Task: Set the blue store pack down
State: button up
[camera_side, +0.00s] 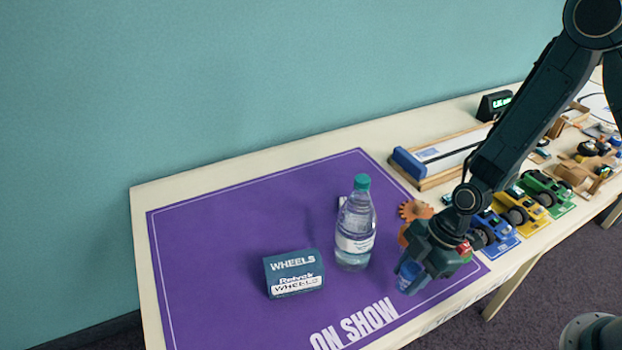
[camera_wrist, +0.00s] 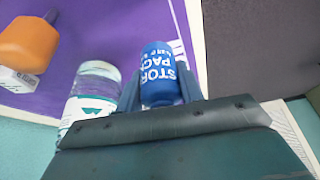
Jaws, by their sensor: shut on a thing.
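The blue store pack (camera_wrist: 160,75) is a blue cylinder with white lettering, held between the fingers of my gripper (camera_wrist: 160,98) in the wrist view. In the side view my gripper (camera_side: 408,272) points down over the right part of the purple mat (camera_side: 200,255), shut on the blue store pack (camera_side: 408,278). The pack is at or close above the mat near its front edge; I cannot tell whether it touches. A clear water bottle with a teal cap (camera_side: 355,225) stands just left of my gripper, and it also shows in the wrist view (camera_wrist: 95,90).
A teal WHEELS box (camera_side: 293,273) sits left of the bottle. An orange gear-shaped thing (camera_side: 415,210) is behind my gripper. Several toy cars, including a yellow one (camera_side: 520,207), stand to the right. The left part of the mat is clear.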

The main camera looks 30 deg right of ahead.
aim_at(405, 287)
jog(key=shift+f, duration=0.35)
jog(key=shift+f, duration=0.15)
jog(key=shift+f, duration=1.75)
jog(key=shift+f, duration=0.15)
jog(key=o, duration=1)
jog(key=shift+v, duration=6.15)
jog(key=shift+s, duration=0.1)
